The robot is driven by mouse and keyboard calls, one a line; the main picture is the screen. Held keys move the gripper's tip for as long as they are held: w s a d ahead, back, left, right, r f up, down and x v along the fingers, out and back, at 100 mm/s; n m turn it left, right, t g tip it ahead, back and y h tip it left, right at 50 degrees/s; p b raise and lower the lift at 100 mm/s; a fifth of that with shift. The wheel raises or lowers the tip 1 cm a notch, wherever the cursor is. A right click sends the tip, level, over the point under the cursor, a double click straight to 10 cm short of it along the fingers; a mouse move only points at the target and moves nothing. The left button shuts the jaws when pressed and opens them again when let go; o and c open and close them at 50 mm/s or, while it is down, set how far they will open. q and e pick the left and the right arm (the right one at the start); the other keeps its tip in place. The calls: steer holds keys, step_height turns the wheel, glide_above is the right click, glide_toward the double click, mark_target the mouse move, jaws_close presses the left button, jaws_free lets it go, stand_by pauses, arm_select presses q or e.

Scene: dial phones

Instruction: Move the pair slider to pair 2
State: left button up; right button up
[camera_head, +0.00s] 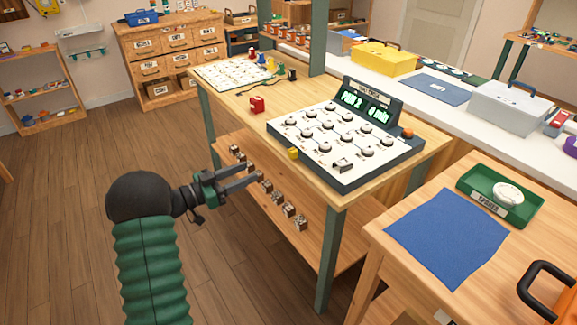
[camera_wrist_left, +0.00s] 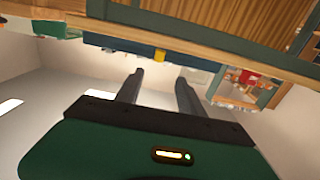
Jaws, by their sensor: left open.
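The dial console (camera_head: 345,140) sits on the wooden table, with a white panel of several dark knobs. Its raised display (camera_head: 366,107) appears to read "PAIR 2" and "0 min". A yellow knob (camera_head: 294,153) sticks out at the console's front left edge; it also shows in the left wrist view (camera_wrist_left: 160,56). A small metal piece (camera_head: 342,165) is on the panel's front part. I cannot tell for sure which part is the pair slider. My left gripper (camera_head: 258,174) is open and empty, in front of and below the table edge, apart from the yellow knob. My right gripper is not in view.
A side table (camera_head: 399,254) holds a blue mat (camera_head: 447,237) and green tray (camera_head: 473,182).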

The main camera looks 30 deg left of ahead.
arm_select(q)
steer(key=b, duration=0.1)
glide_toward(289, 155)
steer(key=b+x, duration=0.1)
steer(key=x, duration=0.3)
steer(key=d+b+x, duration=0.1)
steer(key=x, duration=0.3)
steer(key=shift+r, duration=0.25)
steer(key=shift+w+a+f, duration=0.1)
steer(key=shift+w+a, duration=0.1)
steer(key=shift+w, duration=0.05)
steer(key=shift+w+a+f, duration=0.1)
steer(key=shift+w+a, duration=0.05)
steer(key=shift+a, duration=0.2)
steer(key=shift+d, duration=0.3)
steer(key=shift+c, duration=0.8)
steer(key=shift+d+r, duration=0.25)
steer(key=c, duration=0.5)
steer(key=shift+a+f, duration=0.1)
steer(key=shift+a, duration=0.05)
jaws_close()
steer(key=shift+a, duration=0.1)
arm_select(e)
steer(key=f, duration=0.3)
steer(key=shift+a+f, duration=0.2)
arm_select(q)
steer(key=shift+f, duration=0.2)
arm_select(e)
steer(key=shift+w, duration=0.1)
